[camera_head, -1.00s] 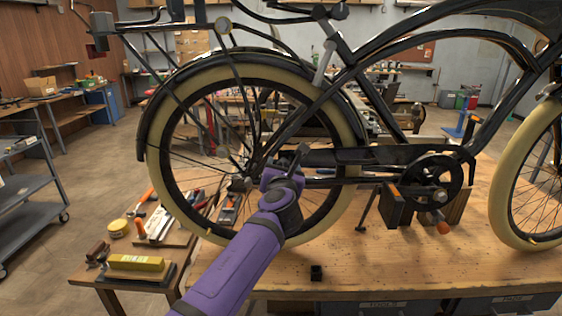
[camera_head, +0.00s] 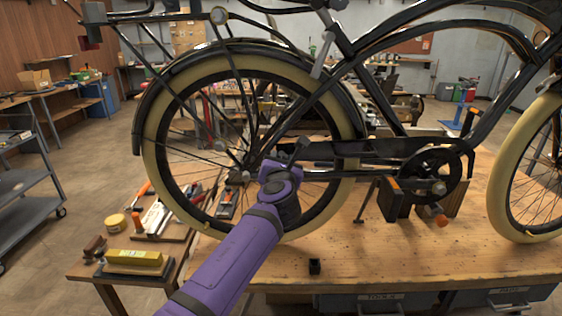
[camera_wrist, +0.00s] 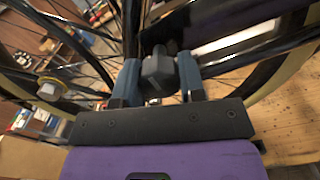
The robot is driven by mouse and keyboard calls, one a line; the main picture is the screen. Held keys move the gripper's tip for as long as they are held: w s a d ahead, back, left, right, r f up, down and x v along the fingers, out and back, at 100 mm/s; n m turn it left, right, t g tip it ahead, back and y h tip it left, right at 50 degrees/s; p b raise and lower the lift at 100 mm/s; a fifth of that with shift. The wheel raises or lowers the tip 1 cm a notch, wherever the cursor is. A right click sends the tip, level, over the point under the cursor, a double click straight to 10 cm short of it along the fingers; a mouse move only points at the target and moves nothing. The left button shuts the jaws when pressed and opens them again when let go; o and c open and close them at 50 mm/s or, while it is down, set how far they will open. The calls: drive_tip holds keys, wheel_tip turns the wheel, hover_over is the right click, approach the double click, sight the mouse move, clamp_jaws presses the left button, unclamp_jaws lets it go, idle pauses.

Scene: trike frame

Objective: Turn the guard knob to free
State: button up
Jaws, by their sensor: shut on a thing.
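The guard knob (camera_wrist: 158,72) is a dark, faceted knob in the middle of the wrist view. My gripper (camera_wrist: 160,80) has one blue-grey finger on each side of it and is shut on it. In the head view my gripper (camera_head: 293,158) is at the rear of the chain guard (camera_head: 345,153), in front of the rear wheel. The knob is mostly hidden there by my wrist. I cannot read the knob's turn position. The dark guard also shows behind the knob in the wrist view (camera_wrist: 238,35).
The bike's rear wheel (camera_head: 151,150) stands around my gripper, with spokes and frame tubes close by. The crank (camera_head: 438,187) and a dark block (camera_head: 391,202) are to the right. The wooden bench (camera_head: 385,255) has free room in front. A side table (camera_head: 85,268) holds tools.

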drive_tip(key=m, duration=0.4)
drive_tip(key=shift+m, duration=0.3)
drive_tip(key=m, duration=0.9)
drive_tip(key=shift+m, duration=1.9)
drive_tip(key=o, duration=0.9)
drive_tip(key=shift+r, duration=0.1)
drive_tip(key=shift+o, duration=0.2)
